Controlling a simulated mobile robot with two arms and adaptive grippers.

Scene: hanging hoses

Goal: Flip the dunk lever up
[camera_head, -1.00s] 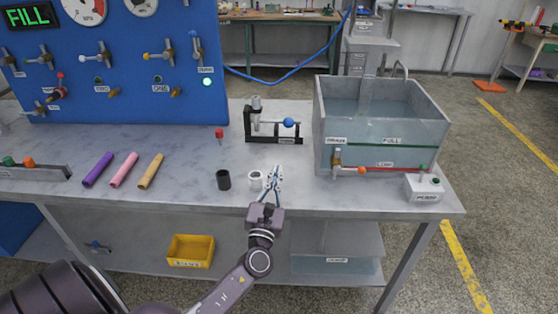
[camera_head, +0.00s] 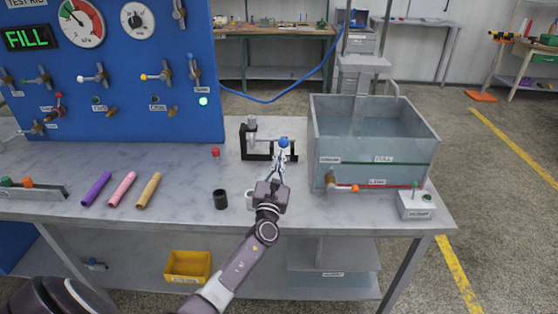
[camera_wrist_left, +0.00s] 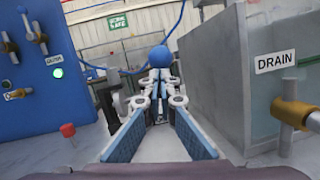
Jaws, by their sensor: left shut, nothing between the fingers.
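The dunk lever (camera_head: 283,141) is a horizontal bar with a blue ball knob on a black bracket (camera_head: 247,143), on the bench left of the water tank. Its knob (camera_wrist_left: 158,56) shows straight ahead in the left wrist view, just beyond my fingertips. My left gripper (camera_head: 282,158) is shut and empty, pointing away from me just below the knob in the head view. I cannot tell whether the fingertips touch the lever. The fingers hide part of the lever's near side. My right gripper is not in view.
The water tank (camera_head: 322,145) stands close on the right, with its drain valve (camera_head: 340,187) in front. A red knob (camera_head: 215,152) is left of the bracket.

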